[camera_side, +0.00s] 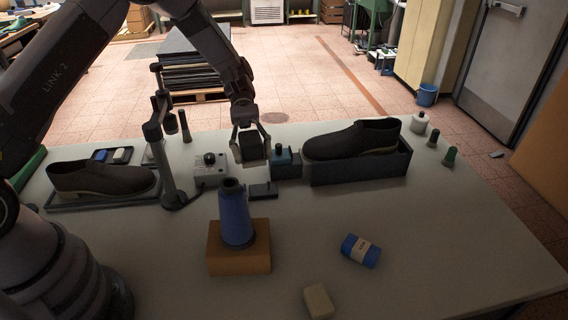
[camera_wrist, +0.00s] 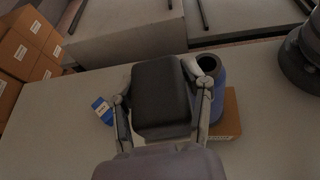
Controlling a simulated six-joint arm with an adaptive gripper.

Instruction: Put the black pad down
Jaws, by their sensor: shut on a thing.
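The black pad (camera_wrist: 161,97) is a dark block with rounded edges, held between the two fingers of my gripper (camera_wrist: 163,103) in the wrist view. In the side view my gripper (camera_side: 250,146) points down, shut on the pad (camera_side: 250,151). The pad hangs above the table (camera_side: 400,225), near a small black stand (camera_side: 263,189) that shows just below it. I cannot tell from these views how far the pad is above the stand.
A blue cone (camera_side: 236,213) stands upright on a brown block (camera_side: 239,250) in front. A dark shoe (camera_side: 352,140) rests on a black box (camera_side: 360,168) to the right; another shoe (camera_side: 101,179) lies left. A blue roll (camera_side: 360,250) and a beige block (camera_side: 319,301) lie in front.

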